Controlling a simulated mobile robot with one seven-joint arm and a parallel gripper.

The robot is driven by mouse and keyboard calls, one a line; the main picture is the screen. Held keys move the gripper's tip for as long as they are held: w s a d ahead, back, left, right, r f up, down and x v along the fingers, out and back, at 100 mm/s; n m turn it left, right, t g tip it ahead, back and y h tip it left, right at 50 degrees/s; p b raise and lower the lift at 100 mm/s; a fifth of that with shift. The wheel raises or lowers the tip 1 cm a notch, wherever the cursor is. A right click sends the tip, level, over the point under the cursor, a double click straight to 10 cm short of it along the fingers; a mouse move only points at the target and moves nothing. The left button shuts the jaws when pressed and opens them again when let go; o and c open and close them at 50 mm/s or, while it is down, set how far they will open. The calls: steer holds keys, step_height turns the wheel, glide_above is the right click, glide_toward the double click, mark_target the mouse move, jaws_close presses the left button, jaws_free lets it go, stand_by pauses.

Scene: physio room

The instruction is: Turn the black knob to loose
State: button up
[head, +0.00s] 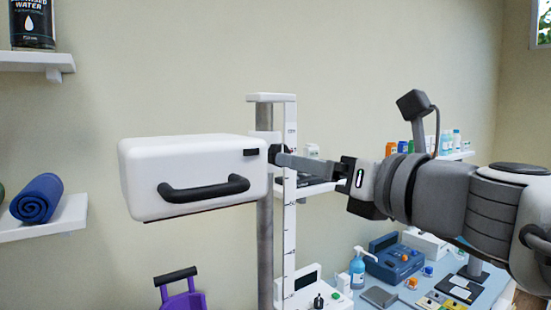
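A white box-shaped head (190,172) with a black curved handle is mounted at a tall upright post (265,245) with a white scale strip. A black knob (272,139) shows at the right side of this head, beside the post, partly hidden. My gripper (280,158) reaches in from the right, its grey fingers pointing left with the tips at or just in front of the knob. The fingers overlap in this view, so I cannot tell how far apart they are or whether they touch the knob. No loose or tight marking is readable.
Behind my fingers is a white wall shelf, with several bottles (446,143) on its right part. Below right, a blue table holds a pump bottle (357,268) and a blue device (393,262). A rolled blue mat (37,198) lies on a left shelf.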

mark_target(274, 149)
steer(key=x, duration=0.6)
steer(key=shift+w+a, duration=0.2)
steer(key=shift+w, duration=0.05)
jaws_close()
